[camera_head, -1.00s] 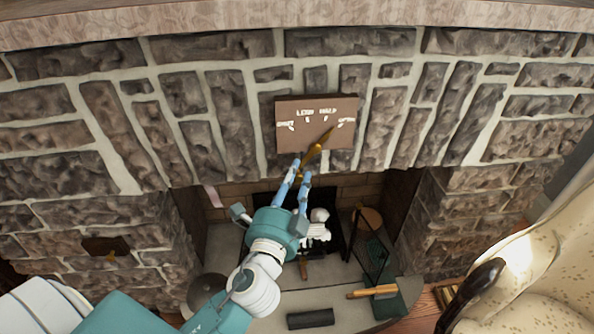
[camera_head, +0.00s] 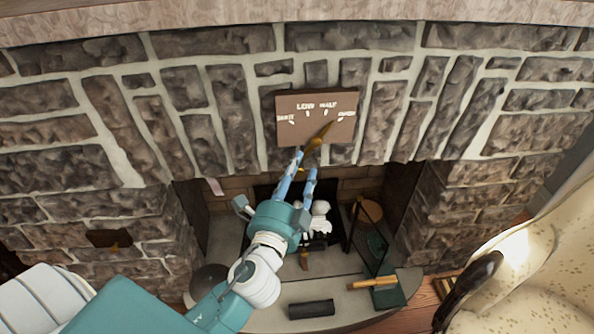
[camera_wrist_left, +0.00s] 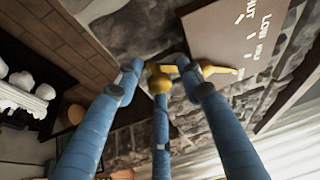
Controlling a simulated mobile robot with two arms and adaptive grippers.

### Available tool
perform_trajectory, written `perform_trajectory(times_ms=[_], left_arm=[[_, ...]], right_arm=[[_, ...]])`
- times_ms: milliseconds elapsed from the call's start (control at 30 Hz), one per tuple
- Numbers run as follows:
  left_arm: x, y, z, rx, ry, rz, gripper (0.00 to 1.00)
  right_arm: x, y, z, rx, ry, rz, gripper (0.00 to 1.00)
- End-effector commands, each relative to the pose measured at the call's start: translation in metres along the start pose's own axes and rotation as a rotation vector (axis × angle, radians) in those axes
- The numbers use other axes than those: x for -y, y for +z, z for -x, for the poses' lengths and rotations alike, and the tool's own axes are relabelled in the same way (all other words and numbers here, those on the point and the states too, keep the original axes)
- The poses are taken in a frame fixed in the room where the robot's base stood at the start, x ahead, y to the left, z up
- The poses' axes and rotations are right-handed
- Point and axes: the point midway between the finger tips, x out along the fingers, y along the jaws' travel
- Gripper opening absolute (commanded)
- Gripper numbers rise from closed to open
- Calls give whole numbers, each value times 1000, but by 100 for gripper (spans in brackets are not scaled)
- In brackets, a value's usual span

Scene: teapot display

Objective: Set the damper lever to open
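The damper plaque (camera_head: 287,134) is a brown plate on the stone fireplace front, marked with several settings. Its brass damper lever (camera_head: 319,138) slants up to the right, its tip just short of the rightmost mark, at the "open" label. In the left wrist view the lever (camera_wrist_left: 215,70) points right over the plaque (camera_wrist_left: 208,38). My left gripper (camera_head: 306,162) is at the lever's lower end. In the wrist view its blue fingers (camera_wrist_left: 160,72) are spread around the brass knob, without a clear grip. My right gripper is out of view.
Below is the firebox with white logs (camera_head: 320,212) and a dark hearth screen (camera_head: 370,240). A wooden-handled tool (camera_head: 373,283) and a black block (camera_head: 311,309) lie on the hearth. A patterned armchair (camera_head: 545,270) stands at right. The stone wall is close behind the plaque.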

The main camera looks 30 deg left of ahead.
Motion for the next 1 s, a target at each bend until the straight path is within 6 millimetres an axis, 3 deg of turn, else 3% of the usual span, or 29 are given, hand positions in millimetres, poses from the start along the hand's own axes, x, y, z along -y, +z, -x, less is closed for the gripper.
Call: perform_trajectory(times_ms=[267, 700, 1000], left_arm=[[0, 1, 11, 5, 0, 2, 38], [-1, 0, 100, 2, 5, 0, 38], [0, -2, 120, -1, 0, 0, 38]], right_arm=[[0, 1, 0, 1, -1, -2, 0], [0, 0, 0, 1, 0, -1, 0], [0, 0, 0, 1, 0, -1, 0]])
